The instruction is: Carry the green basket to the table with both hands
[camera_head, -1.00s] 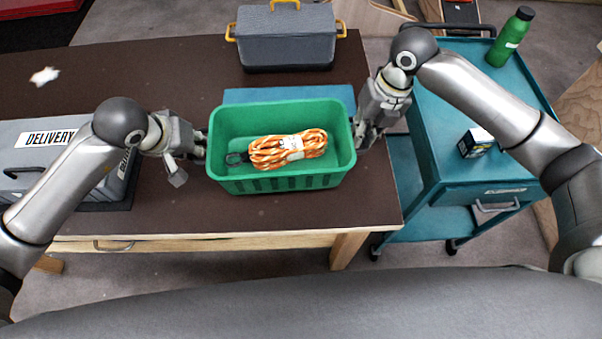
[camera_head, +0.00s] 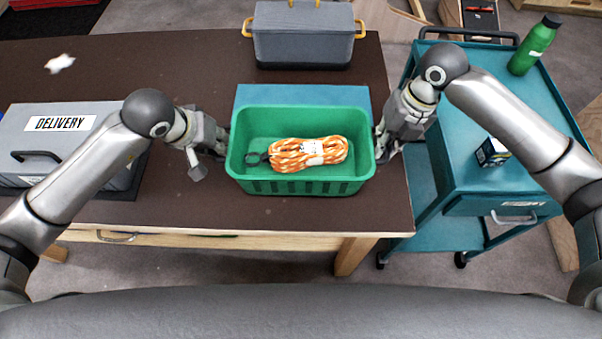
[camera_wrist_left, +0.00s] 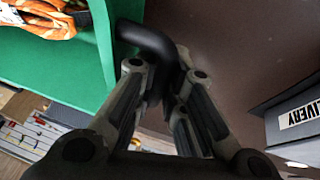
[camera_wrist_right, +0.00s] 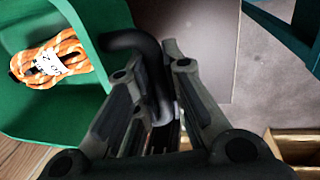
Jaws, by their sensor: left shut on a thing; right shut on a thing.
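The green basket (camera_head: 305,187) is over the brown table (camera_head: 190,80) in the head view, with an orange rope coil (camera_head: 308,154) in it. A teal mat (camera_head: 300,96) shows just behind it. My left gripper (camera_head: 222,145) is shut on the basket's left handle, a black bar (camera_wrist_left: 150,42) in the left wrist view. My right gripper (camera_head: 382,140) is shut on the right handle, also black (camera_wrist_right: 135,42) in the right wrist view. The basket looks about level. I cannot tell whether its base touches the table.
A grey box marked DELIVERY (camera_head: 60,115) is on the table at left. A grey case with yellow handles (camera_head: 303,38) stands at the back. A teal cart (camera_head: 470,90) at right carries a green bottle (camera_head: 535,45) and a small dark box (camera_head: 493,152).

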